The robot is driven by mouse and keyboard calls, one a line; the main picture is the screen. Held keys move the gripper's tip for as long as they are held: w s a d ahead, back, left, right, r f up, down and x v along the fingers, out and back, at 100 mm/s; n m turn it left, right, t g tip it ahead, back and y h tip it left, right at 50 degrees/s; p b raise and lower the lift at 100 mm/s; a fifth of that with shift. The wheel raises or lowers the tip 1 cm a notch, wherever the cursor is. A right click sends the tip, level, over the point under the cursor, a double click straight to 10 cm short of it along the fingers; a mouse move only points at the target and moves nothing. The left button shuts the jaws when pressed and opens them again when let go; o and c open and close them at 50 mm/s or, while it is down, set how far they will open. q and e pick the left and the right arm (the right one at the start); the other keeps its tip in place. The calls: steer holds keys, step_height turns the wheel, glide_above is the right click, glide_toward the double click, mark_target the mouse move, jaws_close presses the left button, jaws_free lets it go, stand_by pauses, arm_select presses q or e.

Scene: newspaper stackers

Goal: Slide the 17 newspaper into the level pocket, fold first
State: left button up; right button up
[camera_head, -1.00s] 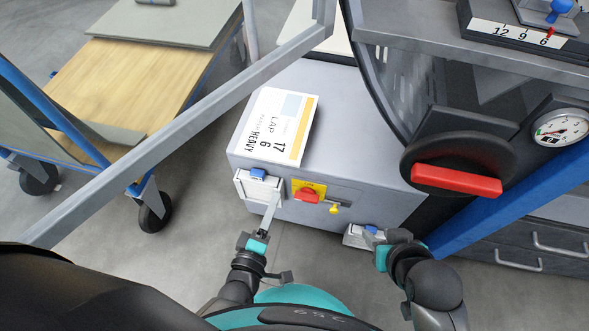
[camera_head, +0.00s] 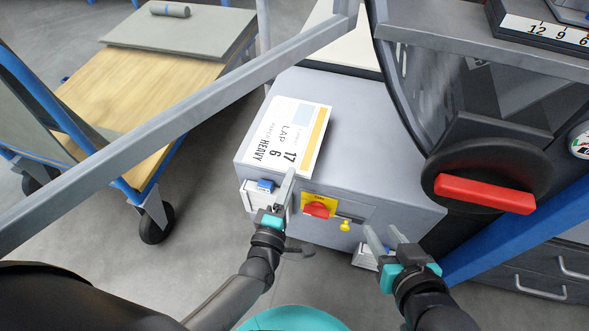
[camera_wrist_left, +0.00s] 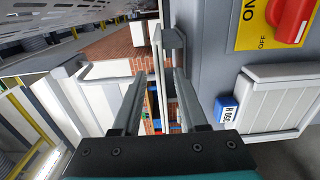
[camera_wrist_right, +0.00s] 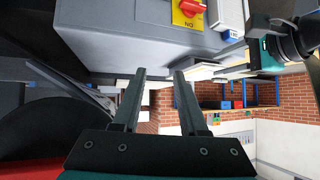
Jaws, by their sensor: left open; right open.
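A flat white sheet (camera_head: 288,140) printed "17", "6", "LAP" and "HEAVY", with a yellow edge strip, lies on the grey cabinet top (camera_head: 385,160). I see no folded newspaper, and cannot pick out a level pocket. My left gripper (camera_head: 286,190) is open at the cabinet's front, near the sheet's lower edge in the head view. No object shows held between its fingers in the left wrist view (camera_wrist_left: 157,88). My right gripper (camera_head: 380,231) is open before the cabinet's lower right front. Its fingers also look empty in the right wrist view (camera_wrist_right: 160,80).
A red switch on a yellow plate (camera_head: 318,206) is on the cabinet front. A red-handled dark wheel (camera_head: 485,193) stands at right. A grey rail (camera_head: 190,110) crosses the view. A wooden-topped cart (camera_head: 115,95) stands left, with open floor (camera_head: 200,225) beside it.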

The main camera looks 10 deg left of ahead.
arm_select(q)
steer(key=shift+w, duration=1.25)
arm_select(e)
steer(key=shift+w+a+r+t+y, duration=0.2)
steer(key=shift+a+t+y, duration=0.1)
steer(key=shift+a+t, duration=0.25)
arm_select(q)
steer(key=shift+c, duration=0.2)
jaws_close()
step_height(320, 180, up, 3)
steer(key=shift+r+p, duration=0.1)
steer(key=shift+p, duration=1.15)
arm_select(e)
step_height(320, 180, up, 3)
steer(key=shift+f, duration=0.1)
